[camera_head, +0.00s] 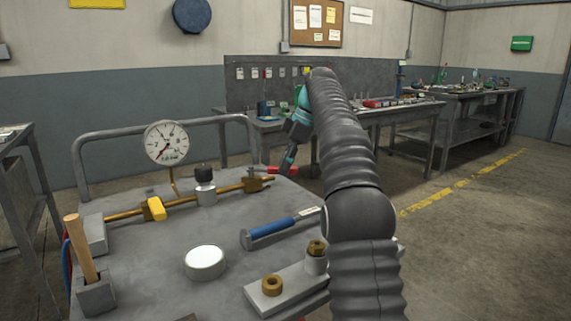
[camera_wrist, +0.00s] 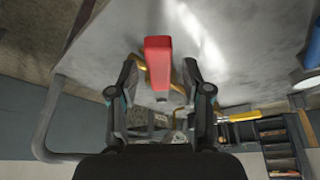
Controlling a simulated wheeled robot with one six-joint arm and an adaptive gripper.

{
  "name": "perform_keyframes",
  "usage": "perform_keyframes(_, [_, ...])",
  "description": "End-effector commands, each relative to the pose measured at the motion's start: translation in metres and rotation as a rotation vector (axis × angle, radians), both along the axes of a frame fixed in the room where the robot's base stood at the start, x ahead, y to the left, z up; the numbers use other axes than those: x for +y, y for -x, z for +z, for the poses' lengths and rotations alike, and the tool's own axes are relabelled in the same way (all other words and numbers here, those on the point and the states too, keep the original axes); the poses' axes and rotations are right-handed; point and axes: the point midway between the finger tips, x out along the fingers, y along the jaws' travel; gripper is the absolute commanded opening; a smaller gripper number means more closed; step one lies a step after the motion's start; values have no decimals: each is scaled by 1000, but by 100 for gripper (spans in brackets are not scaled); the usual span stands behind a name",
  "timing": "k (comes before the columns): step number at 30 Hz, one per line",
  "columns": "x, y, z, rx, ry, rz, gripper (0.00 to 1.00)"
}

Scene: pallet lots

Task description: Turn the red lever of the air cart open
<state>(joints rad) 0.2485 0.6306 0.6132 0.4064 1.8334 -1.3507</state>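The air cart (camera_head: 130,265) fills the left and middle of the head view, with a gauge and a brass pipe on its top. The red lever (camera_head: 283,171) sits at the right end of the brass pipe. My gripper (camera_head: 290,160) is at this end of the cart, partly hidden by my arm. In the wrist view the red lever (camera_wrist: 158,60) points up the picture between the fingers of my gripper (camera_wrist: 160,72). The fingers are open, with a gap on each side of the lever.
A yellow lever (camera_head: 156,208) is on the same pipe. Workbenches (camera_head: 410,112) stand behind; floor at right is clear.

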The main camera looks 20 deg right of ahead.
Motion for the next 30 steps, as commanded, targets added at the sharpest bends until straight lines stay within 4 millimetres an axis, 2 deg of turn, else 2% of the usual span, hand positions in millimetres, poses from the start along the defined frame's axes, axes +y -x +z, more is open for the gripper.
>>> perform_keyframes(8, [-2, 0, 0, 0, 1, -2, 50])
perform_keyframes(16, [-6, 1, 11, -2, 1, -2, 50])
perform_keyframes(30, [-92, 33, 11, 1, 0, -5, 50])
